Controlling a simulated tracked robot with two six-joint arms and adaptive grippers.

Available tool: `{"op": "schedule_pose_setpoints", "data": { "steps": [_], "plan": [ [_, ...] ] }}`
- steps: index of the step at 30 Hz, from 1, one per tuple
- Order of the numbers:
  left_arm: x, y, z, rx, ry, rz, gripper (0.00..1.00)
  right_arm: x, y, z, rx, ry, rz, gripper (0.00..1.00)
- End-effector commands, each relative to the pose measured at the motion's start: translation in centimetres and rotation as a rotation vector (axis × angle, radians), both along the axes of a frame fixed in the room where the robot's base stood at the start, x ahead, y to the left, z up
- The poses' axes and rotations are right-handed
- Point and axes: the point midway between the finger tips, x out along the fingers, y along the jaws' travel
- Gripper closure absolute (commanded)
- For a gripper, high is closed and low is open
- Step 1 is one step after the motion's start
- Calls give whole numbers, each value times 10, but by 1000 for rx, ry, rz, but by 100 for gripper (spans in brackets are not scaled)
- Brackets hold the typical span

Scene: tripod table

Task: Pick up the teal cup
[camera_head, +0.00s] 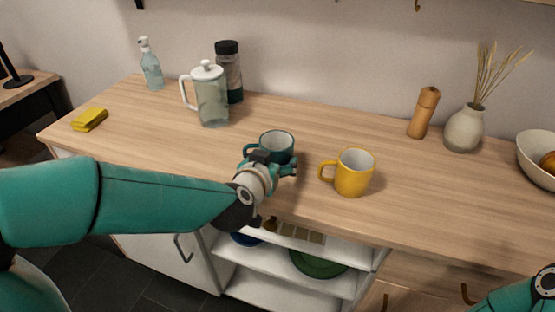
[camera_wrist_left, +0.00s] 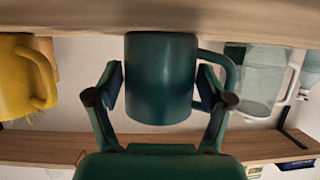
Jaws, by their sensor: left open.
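The teal cup (camera_head: 277,145) stands upright on the wooden counter, with a white inside and its handle toward the left in the head view. My left gripper (camera_head: 272,168) is at the near side of the cup and hides its lower front. In the left wrist view, which is upside down, the teal cup (camera_wrist_left: 161,78) sits between the two fingers of my left gripper (camera_wrist_left: 160,88). The fingers are open, one on each side of the cup body. The right finger is close to the handle. My right gripper is not seen; only part of my right arm shows at the lower right.
A yellow mug (camera_head: 353,173) stands close to the right of the teal cup. A glass pitcher (camera_head: 211,98), a dark-lidded jar (camera_head: 229,70), a soap bottle (camera_head: 151,68) and a yellow sponge (camera_head: 90,119) are to the left. A pepper mill (camera_head: 423,112), vase (camera_head: 464,129) and bowl (camera_head: 535,160) stand right.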

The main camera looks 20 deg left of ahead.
Motion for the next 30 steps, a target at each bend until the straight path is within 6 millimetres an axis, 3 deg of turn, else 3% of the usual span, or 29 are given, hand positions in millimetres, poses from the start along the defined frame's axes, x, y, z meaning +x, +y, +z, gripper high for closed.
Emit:
{"op": "schedule_pose_setpoints", "data": {
  "steps": [5,13,22,30],
  "plan": [
    [19,0,-9,0,2,0,20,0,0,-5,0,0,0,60],
    [22,0,-9,0,0,-1,20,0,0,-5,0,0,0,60],
    [21,0,-9,0,1,0,70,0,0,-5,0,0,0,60],
    [22,0,-7,0,-1,0,73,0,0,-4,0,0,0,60]
  ]
}}
